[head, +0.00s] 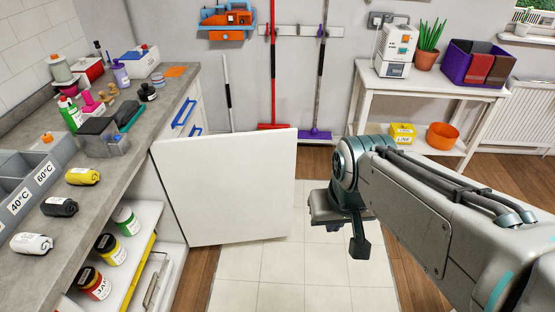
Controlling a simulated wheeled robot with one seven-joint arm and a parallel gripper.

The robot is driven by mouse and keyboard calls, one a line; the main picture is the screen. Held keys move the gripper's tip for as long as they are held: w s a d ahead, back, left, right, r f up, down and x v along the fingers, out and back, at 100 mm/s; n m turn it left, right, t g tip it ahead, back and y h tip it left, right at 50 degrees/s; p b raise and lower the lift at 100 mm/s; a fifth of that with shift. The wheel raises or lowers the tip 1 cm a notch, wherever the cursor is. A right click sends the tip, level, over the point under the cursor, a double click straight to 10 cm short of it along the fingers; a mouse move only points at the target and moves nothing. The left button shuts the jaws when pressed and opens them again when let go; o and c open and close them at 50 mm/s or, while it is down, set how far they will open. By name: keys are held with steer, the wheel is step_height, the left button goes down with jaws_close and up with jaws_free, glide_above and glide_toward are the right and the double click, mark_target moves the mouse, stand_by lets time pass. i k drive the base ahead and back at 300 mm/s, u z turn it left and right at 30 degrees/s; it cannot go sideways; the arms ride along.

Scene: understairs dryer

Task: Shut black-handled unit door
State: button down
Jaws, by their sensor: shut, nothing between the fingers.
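The unit door (228,187) is a plain white panel in the head view. It stands wide open, swung out from the counter unit over the pale tiled floor. Its black handle does not show on the face I see. The open unit (142,222) lies left of the door under the worktop, with its shelves exposed. My gripper (359,247) is to the right of the door's free edge, pointing down, with a gap in the picture between them. It is shut and holds nothing. My arm comes in from the lower right.
Jars, among them a yellow-labelled jar (110,249), stand on the unit's shelf. Blue-handled drawers (187,118) are behind the door. A white side table (428,88) stands at the back right. Tiled floor (300,270) in front is clear.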

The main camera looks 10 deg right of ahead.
mark_target(234, 187)
steer(key=z, duration=0.8)
steer(key=i, duration=3.35)
steer(key=u, duration=2.35)
steer(key=i, duration=1.45)
steer(key=u, duration=2.4)
